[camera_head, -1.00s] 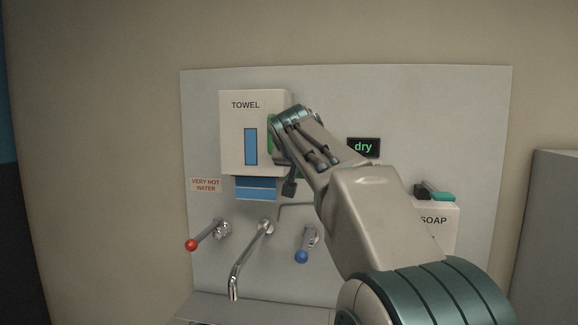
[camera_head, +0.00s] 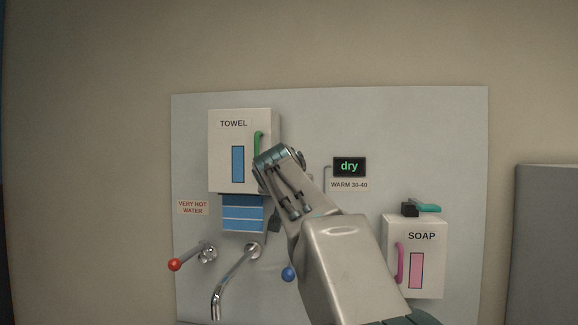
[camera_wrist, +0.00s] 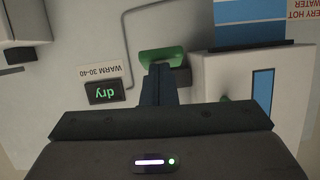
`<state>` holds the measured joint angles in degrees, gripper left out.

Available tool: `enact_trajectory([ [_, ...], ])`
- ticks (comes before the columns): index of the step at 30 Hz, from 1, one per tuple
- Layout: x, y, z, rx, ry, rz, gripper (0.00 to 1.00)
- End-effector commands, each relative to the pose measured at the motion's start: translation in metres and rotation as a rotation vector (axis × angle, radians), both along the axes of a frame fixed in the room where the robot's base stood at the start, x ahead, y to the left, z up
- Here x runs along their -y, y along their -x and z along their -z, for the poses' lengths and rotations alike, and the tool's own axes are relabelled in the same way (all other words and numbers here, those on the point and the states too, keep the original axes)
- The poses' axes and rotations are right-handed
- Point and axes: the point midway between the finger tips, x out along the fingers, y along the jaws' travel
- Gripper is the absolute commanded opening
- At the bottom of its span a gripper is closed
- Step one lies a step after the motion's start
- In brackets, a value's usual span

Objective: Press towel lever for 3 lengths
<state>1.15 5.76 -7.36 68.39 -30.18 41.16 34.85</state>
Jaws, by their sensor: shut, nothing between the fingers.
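The white towel dispenser (camera_head: 221,150) hangs on the wall panel, with a blue window and a curved green handle (camera_head: 258,142) on its front. A blue towel strip (camera_head: 243,214) with pale cross lines hangs from its underside; it also shows in the wrist view (camera_wrist: 248,33). A green lever pad (camera_wrist: 172,55) shows beside the dispenser in the upside-down wrist view; my arm hides it in the head view. My gripper (camera_wrist: 157,68) is shut and empty, its fingertips at the pad's edge. I cannot tell whether they touch it.
A "dry" display (camera_head: 349,167) is right of the dispenser. The soap dispenser (camera_head: 429,285) with a teal lever (camera_head: 425,208) is lower right. Below are a red-knobbed tap (camera_head: 174,265), a curved spout (camera_head: 218,296) and a blue-knobbed tap (camera_head: 289,273), near my arm.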

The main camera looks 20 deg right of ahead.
Motion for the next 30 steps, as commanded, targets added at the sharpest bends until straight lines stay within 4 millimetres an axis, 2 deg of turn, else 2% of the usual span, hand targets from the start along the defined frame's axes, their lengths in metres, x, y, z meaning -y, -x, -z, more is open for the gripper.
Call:
enact_trajectory([
  [1,0.001,-0.002,0.009,-0.019,-0.005,0.005,0.00],
  [5,0.000,-0.002,0.007,-0.020,-0.005,0.003,0.00],
  [8,-0.002,0.002,-0.003,-0.018,-0.005,0.004,0.00],
  [13,-0.008,0.013,-0.039,-0.005,-0.001,0.004,0.00],
  [15,-0.017,0.028,-0.037,-0.001,-0.002,0.001,0.00],
  [21,-0.038,0.066,-0.051,0.002,0.000,0.000,0.00],
  [24,-0.046,0.081,-0.057,0.002,0.000,0.001,0.00],
  [30,-0.054,0.096,-0.063,0.000,0.001,0.003,0.00],
])
